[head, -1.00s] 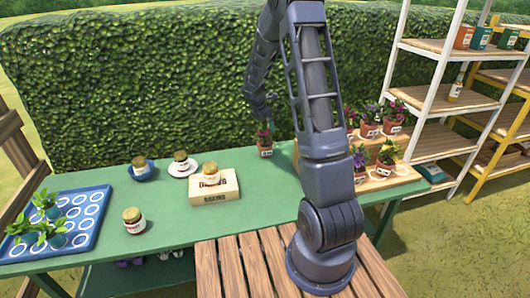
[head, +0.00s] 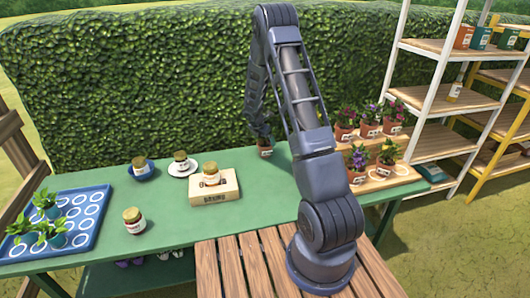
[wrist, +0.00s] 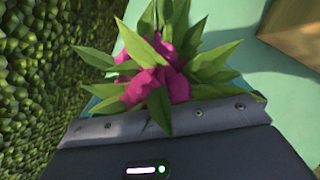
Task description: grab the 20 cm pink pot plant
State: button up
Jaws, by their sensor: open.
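A terracotta pot plant (head: 265,151) with a white label stands alone at the back edge of the green table. In the wrist view its magenta-pink flowers (wrist: 158,84) and green leaves fill the middle, and its pot is hidden. The label is too small to read. My gripper (head: 263,137) is open and low over this plant, covering its flowers in the head view. The fingertips are hidden, so I cannot tell whether they touch the pot. More potted plants (head: 369,122), some pink or purple, stand on a wooden stepped stand to the right.
A hedge (head: 150,90) rises close behind. White shelves (head: 428,90) stand at right.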

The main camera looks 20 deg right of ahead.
aim_at(265, 146)
jog(key=shift+f, duration=0.7)
jog(key=shift+s+x, duration=0.15)
jog(key=shift+x, duration=0.8)
jog(key=shift+s+x, duration=0.1)
jog(key=shift+x, duration=0.85)
jog(key=c, duration=1.3)
